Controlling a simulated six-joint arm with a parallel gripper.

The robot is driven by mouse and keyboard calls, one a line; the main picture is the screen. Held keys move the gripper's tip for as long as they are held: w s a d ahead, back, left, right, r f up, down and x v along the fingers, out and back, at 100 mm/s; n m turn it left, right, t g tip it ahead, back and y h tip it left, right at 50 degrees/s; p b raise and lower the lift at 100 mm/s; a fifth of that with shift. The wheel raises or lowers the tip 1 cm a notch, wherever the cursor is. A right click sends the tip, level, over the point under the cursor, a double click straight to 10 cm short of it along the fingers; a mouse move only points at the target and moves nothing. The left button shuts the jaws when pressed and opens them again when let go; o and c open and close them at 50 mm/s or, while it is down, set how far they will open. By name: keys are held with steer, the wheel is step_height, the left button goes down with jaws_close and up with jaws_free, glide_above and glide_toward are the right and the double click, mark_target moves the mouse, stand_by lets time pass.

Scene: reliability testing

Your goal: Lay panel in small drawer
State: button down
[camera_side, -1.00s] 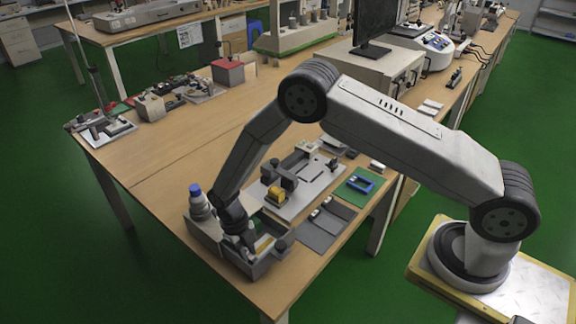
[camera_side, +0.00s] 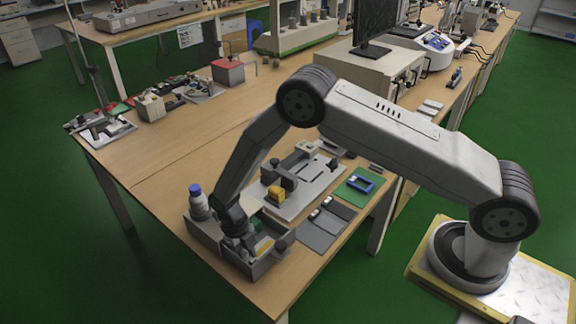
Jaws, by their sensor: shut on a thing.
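My gripper (camera_side: 247,244) points down into a grey open-topped drawer box (camera_side: 258,268) at the near end of the wooden bench. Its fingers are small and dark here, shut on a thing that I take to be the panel. The panel's outline is mostly hidden by the gripper and the box walls, so I cannot tell whether it touches the drawer floor. A small yellowish piece (camera_side: 264,245) shows inside the box, just right of the fingers.
The bench's middle left is clear.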

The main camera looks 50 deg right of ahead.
steer(key=shift+f, duration=0.3)
stand_by(0.4)
steer(key=c, duration=0.5)
jaws_free()
steer(key=shift+c, duration=0.2)
steer(key=shift+o, duration=0.4)
steer(key=shift+a, duration=0.1)
steer(key=shift+a+r, duration=0.1)
steer(key=shift+s+v, duration=0.15)
steer(key=shift+v, duration=0.6)
steer(key=shift+s+v, duration=0.15)
steer(key=shift+v, duration=0.6)
steer(key=shift+r, duration=0.9)
steer(key=shift+s+r, duration=0.15)
steer(key=shift+r, duration=0.4)
